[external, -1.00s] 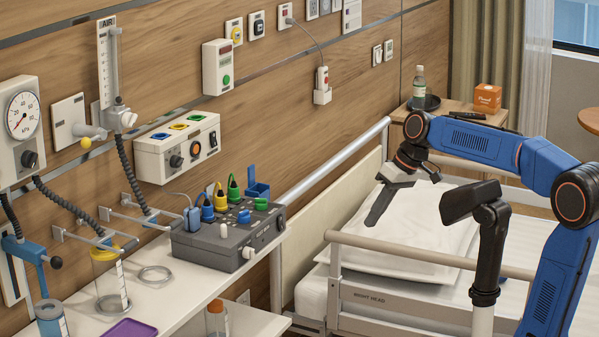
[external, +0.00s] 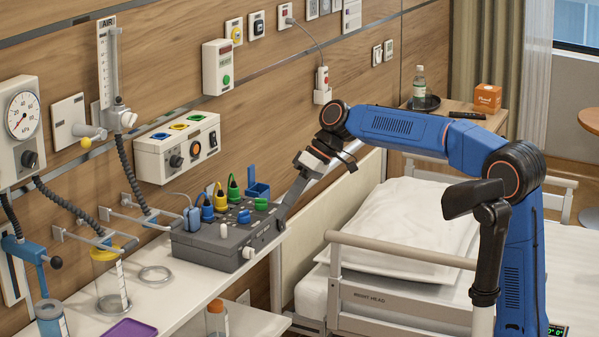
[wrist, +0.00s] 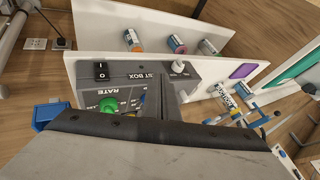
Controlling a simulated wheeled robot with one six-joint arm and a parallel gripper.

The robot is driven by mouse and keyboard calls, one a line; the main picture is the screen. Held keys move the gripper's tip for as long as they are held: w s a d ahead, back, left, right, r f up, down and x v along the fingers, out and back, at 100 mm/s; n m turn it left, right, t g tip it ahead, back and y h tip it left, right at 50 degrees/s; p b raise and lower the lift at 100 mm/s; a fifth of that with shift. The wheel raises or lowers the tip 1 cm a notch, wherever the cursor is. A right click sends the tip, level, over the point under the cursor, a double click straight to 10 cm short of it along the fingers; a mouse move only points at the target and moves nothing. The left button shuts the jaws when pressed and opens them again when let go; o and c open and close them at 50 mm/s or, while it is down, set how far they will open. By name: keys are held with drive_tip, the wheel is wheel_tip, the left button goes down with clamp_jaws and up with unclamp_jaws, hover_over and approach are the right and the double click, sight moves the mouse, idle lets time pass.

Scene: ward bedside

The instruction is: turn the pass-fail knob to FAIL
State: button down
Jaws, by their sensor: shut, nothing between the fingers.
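The grey test box (external: 228,246) stands on the white shelf beside the bed. It has a green knob (external: 261,204), a blue knob (external: 243,216) and a white knob (external: 247,252) low on its front. In the wrist view a white knob (wrist: 180,67) sticks out of the box's grey face, and a green knob (wrist: 108,105) lies near the word RATE. I cannot read PASS or FAIL on any knob, nor tell any setting. My gripper (external: 281,219) is shut and empty, pointing down at the box's right end; contact is unclear. It fills the lower wrist view (wrist: 165,100).
Coloured plugs and a blue holder (external: 258,189) rise from the back of the box. A black rocker switch (wrist: 101,71) is on its face. The bed rail (external: 400,250) and pillow (external: 390,230) lie to the right. A purple tray (external: 128,330) and a jar stand on the shelf.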

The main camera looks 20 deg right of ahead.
sight(252, 249)
drive_tip(key=shift+s+a+f, duration=0.55)
drive_tip(key=shift+a+f, duration=0.35)
drive_tip(key=shift+a, duration=0.25)
drive_tip(key=shift+s+a+f, duration=0.55)
drive_tip(key=shift+a+f, duration=0.35)
drive_tip(key=shift+a, duration=0.25)
drive_tip(key=shift+s+a+f, duration=0.55)
drive_tip(key=shift+a+f, duration=0.35)
drive_tip(key=shift+a, duration=0.25)
drive_tip(key=shift+s+a, duration=0.1)
drive_tip(key=shift+s+a+r+t+h, duration=0.2)
drive_tip(key=shift+s+a+t+h, duration=0.2)
drive_tip(key=shift+s+t+h, duration=0.15)
drive_tip(key=shift+s+a+n+t+h, duration=0.2)
drive_tip(key=shift+n+t+h, duration=0.05)
drive_tip(key=shift+t+h, duration=0.35)
drive_tip(key=shift+s+a+n+t+h, duration=0.2)
drive_tip(key=shift+n+t+h, duration=0.05)
drive_tip(key=shift+t+h, duration=0.25)
drive_tip(key=shift+a, duration=0.1)
